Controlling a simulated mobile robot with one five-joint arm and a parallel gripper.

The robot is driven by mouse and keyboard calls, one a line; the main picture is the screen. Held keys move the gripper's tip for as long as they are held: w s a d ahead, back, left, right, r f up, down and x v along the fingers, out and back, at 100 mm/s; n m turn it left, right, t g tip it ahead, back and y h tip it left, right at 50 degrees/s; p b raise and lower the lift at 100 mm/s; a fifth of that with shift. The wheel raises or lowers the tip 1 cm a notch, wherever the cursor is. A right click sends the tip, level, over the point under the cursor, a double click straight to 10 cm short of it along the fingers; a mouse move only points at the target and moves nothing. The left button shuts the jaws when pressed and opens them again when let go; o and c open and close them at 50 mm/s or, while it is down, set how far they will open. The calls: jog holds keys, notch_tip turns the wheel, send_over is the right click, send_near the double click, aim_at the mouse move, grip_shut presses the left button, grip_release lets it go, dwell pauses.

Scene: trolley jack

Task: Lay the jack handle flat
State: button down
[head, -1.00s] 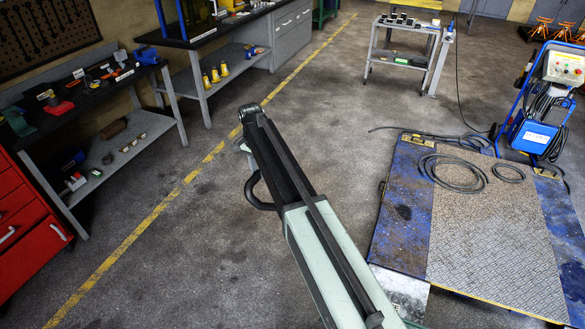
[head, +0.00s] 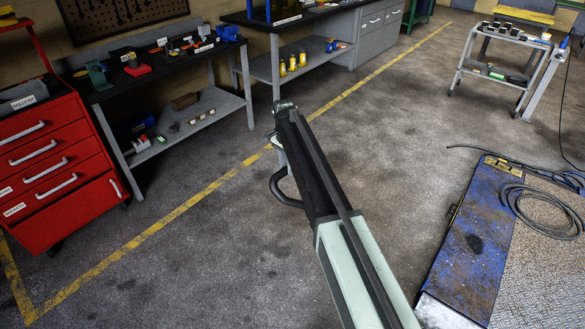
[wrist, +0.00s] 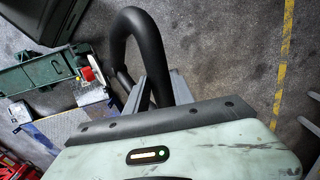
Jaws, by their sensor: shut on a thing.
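The jack handle (wrist: 145,35) shows in the wrist view as a thick black loop, close up near the top centre. My gripper (wrist: 160,95) has grey fingers at the loop's lower part, shut on it. The mint-green wrist housing hides part of the contact. The dark green jack (wrist: 40,75) lies at the left of the wrist view, with a red part and a pale disc. The lower handle is hidden.
A red drawer cabinet (head: 60,165) and a tool bench (head: 165,75) stand at the left. A blue-edged platform (head: 470,240) with coiled cable lies at the right. A yellow line (head: 190,215) crosses open concrete floor left of my arm.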

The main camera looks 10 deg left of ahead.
jog(key=shift+a+r, duration=0.1)
jog(key=shift+a, duration=0.25)
jog(key=c, duration=1.1)
grip_release()
jog(key=shift+d, duration=0.1)
jog(key=shift+s+d, duration=0.1)
